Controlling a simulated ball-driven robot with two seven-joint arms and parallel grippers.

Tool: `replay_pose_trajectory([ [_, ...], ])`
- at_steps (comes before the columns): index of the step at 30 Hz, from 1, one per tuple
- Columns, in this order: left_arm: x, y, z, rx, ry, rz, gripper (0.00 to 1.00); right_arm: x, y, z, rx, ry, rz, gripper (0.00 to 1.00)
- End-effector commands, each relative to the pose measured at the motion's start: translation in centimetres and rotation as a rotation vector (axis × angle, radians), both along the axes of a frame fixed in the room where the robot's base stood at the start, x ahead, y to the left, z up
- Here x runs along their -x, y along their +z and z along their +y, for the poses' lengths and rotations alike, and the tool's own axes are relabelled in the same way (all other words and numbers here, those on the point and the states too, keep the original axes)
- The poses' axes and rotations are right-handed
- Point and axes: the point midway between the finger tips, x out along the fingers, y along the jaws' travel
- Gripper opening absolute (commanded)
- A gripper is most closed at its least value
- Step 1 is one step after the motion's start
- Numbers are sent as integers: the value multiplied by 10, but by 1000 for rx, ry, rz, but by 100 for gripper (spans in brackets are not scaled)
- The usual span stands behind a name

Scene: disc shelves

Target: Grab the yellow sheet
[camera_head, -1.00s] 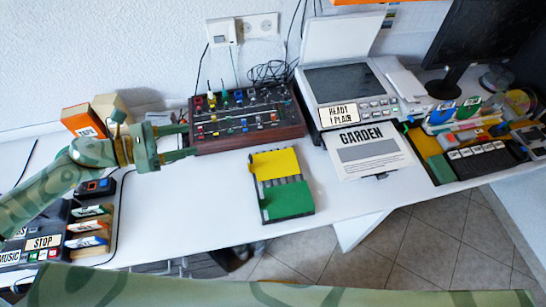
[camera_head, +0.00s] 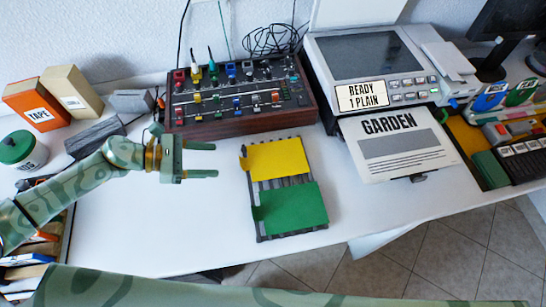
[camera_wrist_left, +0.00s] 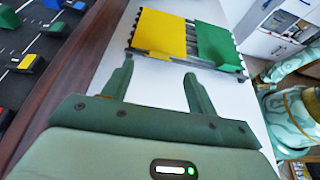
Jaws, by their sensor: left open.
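The yellow sheet (camera_head: 276,158) lies flat on the far half of a grey slatted rack on the white table. A green sheet (camera_head: 290,208) lies on the near half of the rack. In the left wrist view the yellow sheet (camera_wrist_left: 160,33) is ahead of the fingertips, with the green sheet (camera_wrist_left: 215,45) to its right. My left gripper (camera_head: 216,160) is open and empty, left of the yellow sheet and apart from it. Its two fingers point toward the rack, and it also shows in the left wrist view (camera_wrist_left: 158,75). My right gripper is not in view.
A mixer board (camera_head: 240,100) with coloured knobs stands behind the rack, close to my left gripper. A printer (camera_head: 375,70) with a printed page (camera_head: 400,145) is at the right. A tape box (camera_head: 37,107) and a green-lidded jar (camera_head: 20,150) are at the left.

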Motion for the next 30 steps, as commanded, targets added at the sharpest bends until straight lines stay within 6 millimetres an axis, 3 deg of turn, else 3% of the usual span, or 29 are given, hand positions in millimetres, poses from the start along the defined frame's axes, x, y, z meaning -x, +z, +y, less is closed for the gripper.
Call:
replay_pose_trajectory([
  [15, -16, -30, -57, 0, 1, 0, 58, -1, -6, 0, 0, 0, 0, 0],
  [24, -18, -33, -64, -1, 2, 0, 58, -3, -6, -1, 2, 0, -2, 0],
  [30, -18, -33, -64, -1, 2, 0, 11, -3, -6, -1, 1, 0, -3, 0],
])
